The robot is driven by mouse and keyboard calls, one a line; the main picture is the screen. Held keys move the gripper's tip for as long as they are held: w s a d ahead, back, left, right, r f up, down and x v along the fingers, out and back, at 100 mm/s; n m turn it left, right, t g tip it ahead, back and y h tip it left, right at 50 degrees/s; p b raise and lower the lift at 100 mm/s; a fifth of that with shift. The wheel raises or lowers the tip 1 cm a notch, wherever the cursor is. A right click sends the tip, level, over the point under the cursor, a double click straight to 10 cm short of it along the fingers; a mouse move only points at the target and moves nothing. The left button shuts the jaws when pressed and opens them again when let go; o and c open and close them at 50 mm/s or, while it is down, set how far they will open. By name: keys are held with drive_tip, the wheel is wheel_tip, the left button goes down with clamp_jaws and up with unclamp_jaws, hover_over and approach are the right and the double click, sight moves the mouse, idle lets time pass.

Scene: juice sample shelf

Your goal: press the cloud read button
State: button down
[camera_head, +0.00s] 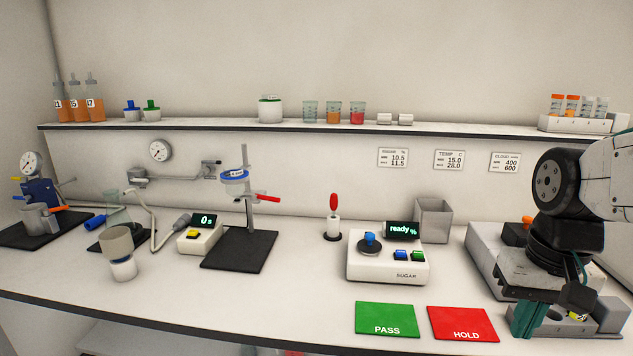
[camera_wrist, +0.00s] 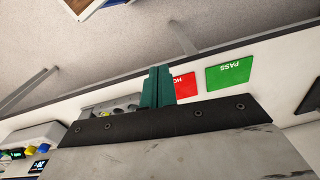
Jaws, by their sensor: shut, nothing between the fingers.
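My gripper (camera_head: 527,318) has teal fingers that point down at the right end of the bench, right of the red HOLD mat. In the wrist view the fingers (camera_wrist: 158,88) are together with nothing between them. A large grey instrument (camera_head: 484,252) stands behind my arm, which hides much of it. In the wrist view a pale device (camera_wrist: 42,135) with lit displays and a yellow and a blue part shows at the lower left. I cannot tell which part is the cloud read button; no label for it is readable.
A grey block (camera_head: 552,328) with a yellow part lies beside the fingers. The green PASS mat (camera_head: 386,318) and red HOLD mat (camera_head: 463,323) lie at the front edge. The SUGAR meter (camera_head: 388,268) stands left of the grey instrument. A shelf (camera_head: 250,127) runs along the wall.

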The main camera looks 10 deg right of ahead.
drive_tip(key=s+a+r+n, duration=0.2)
drive_tip(key=s+a+n, duration=0.1)
drive_tip(key=s+a, duration=0.2)
drive_tip(key=shift+a+n+t, duration=0.3)
drive_tip(key=shift+a+t, duration=0.1)
drive_tip(key=shift+a, duration=0.15)
drive_tip(key=shift+s, duration=0.1)
